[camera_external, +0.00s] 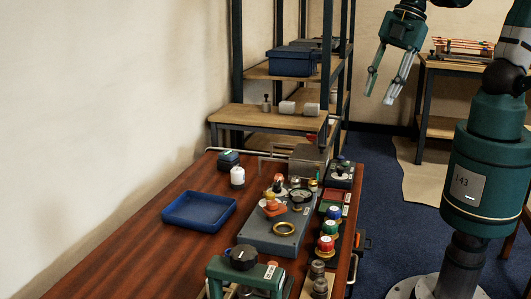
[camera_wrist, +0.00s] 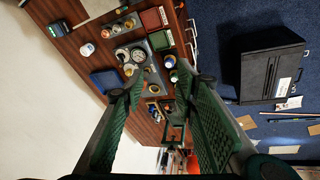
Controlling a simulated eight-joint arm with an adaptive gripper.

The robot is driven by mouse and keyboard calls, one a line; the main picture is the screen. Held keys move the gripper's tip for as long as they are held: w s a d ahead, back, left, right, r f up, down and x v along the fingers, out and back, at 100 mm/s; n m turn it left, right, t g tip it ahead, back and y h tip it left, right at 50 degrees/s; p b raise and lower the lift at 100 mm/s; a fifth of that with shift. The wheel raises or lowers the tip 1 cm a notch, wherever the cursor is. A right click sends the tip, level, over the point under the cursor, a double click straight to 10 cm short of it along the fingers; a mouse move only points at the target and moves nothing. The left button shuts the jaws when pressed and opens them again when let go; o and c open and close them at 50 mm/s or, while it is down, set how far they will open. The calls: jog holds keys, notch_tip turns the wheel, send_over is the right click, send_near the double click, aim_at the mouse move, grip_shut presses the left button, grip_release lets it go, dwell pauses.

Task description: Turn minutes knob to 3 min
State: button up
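I cannot read which knob is the minutes knob. A small dark box with a round black knob (camera_external: 341,170) stands at the far right of the red-brown table in the external view. My gripper (camera_external: 379,98) is open and empty, high above the floor, to the right of the table and well apart from both knobs. In the wrist view my open gripper (camera_wrist: 160,78) has its fingers spread, with the table beyond them.
A grey panel (camera_external: 266,238) with gauge and fittings lies mid-table. A blue tray (camera_external: 190,223), a white bottle (camera_external: 237,175) and colored-capped jars (camera_external: 326,244) stand around it. Shelves rise behind. A black case (camera_wrist: 268,68) lies on the blue floor. Air around my gripper is clear.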

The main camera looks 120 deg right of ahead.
jog(key=d+f+n+g+b, duration=0.2)
jog(key=d+f+n, duration=0.1)
jog(key=d+f, duration=0.6)
jog(key=n+g+y+b, duration=0.1)
jog(key=n+g+b, duration=0.1)
jog(key=n, duration=0.1)
send_over(341, 167)
notch_tip(341, 167, down, 11)
jog(key=shift+r, duration=0.1)
jog(key=shift+w, duration=0.1)
jog(key=shift+f+b, duration=1.2)
jog(key=shift+f, duration=2.7)
jog(key=c, duration=0.9)
